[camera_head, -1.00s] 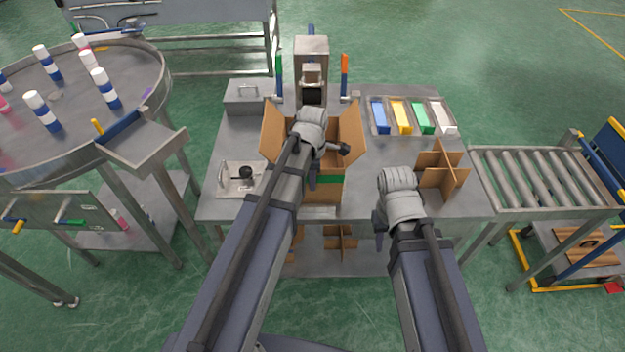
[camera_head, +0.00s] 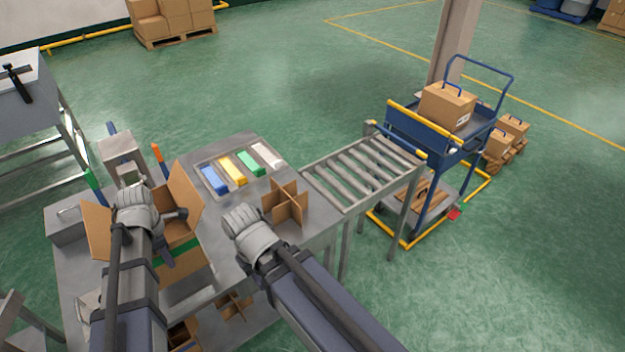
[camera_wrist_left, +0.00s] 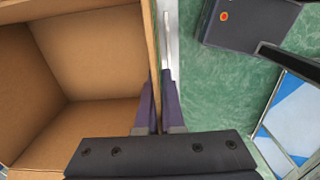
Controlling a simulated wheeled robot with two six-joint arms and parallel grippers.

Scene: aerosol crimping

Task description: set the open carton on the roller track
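The open carton (camera_head: 184,262) is brown with a green band and raised flaps, over the front part of the steel table; I cannot tell if it touches the top. In the left wrist view its empty-looking inside (camera_wrist_left: 90,60) fills the left side. My left gripper (camera_head: 164,250) is at the carton. In the wrist view its fingers (camera_wrist_left: 158,105) lie close on either side of one carton wall, pinching it. The roller track (camera_head: 362,172) is right of the table, with bare rollers. My right gripper (camera_head: 243,264) hangs at the table's front edge, its fingers mostly hidden.
A cardboard divider (camera_head: 286,205) stands on the table between the carton and the roller track. A tray (camera_head: 203,168) of coloured blocks lies behind it. A blue cart (camera_head: 450,142) with a box stands past the track. A press fixture (camera_head: 122,150) is behind the carton.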

